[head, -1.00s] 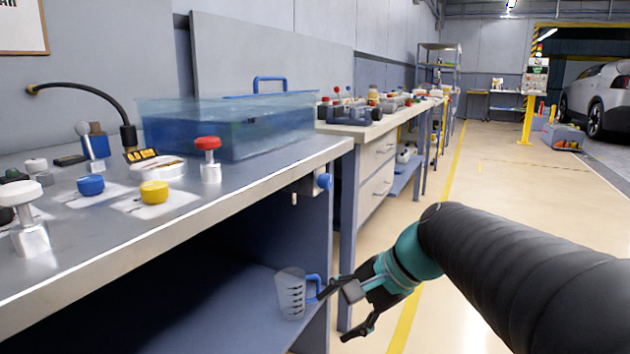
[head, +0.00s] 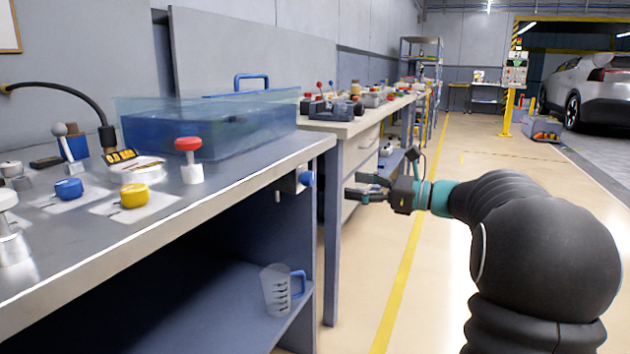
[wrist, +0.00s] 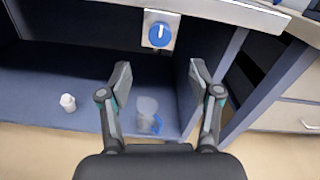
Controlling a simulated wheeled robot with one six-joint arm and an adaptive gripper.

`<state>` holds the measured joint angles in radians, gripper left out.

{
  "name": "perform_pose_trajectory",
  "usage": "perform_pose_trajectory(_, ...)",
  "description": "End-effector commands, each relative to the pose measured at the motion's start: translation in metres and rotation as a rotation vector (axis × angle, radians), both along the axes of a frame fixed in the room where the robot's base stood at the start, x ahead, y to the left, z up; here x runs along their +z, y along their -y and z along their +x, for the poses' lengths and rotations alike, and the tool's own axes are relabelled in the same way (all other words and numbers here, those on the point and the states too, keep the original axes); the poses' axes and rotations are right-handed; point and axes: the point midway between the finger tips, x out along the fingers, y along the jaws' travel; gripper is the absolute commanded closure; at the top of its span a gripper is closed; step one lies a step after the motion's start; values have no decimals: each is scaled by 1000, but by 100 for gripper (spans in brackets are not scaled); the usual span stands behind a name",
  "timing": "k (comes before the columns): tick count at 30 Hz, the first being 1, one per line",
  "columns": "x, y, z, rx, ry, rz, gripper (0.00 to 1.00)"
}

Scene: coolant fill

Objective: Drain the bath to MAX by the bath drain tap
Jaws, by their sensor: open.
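The clear bath (head: 205,125) of blue liquid stands on the bench, with a blue handle on its far side. The blue round tap knob (head: 307,178) sits on a plate at the bench's right end, under the top edge. In the wrist view the knob (wrist: 160,34) shows a white mark, upright. My gripper (head: 355,188) is open and empty, to the right of the knob and apart from it. In the wrist view my gripper (wrist: 160,75) has its fingers spread below the knob. The graduated jug (head: 278,290) with a blue handle stands on the lower shelf.
Red (head: 189,158), yellow (head: 134,195) and blue (head: 69,189) knobs stand on the bench top. A small white bottle (wrist: 68,102) is on the lower shelf. A second bench (head: 350,125) with drawers stands behind. The floor at right is open.

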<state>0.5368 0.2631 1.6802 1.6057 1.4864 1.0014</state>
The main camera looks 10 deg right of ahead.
Motion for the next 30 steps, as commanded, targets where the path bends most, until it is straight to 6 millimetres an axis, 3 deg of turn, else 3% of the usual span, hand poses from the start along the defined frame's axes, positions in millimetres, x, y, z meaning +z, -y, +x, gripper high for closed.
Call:
perform_pose_trajectory(15, -1, -75, 53, 3, 0, -2, 36)
perform_pose_trajectory(21, 0, -86, 62, 1, 1, -2, 36)
perform_pose_trajectory(30, 0, -88, 63, 0, 0, -2, 36)
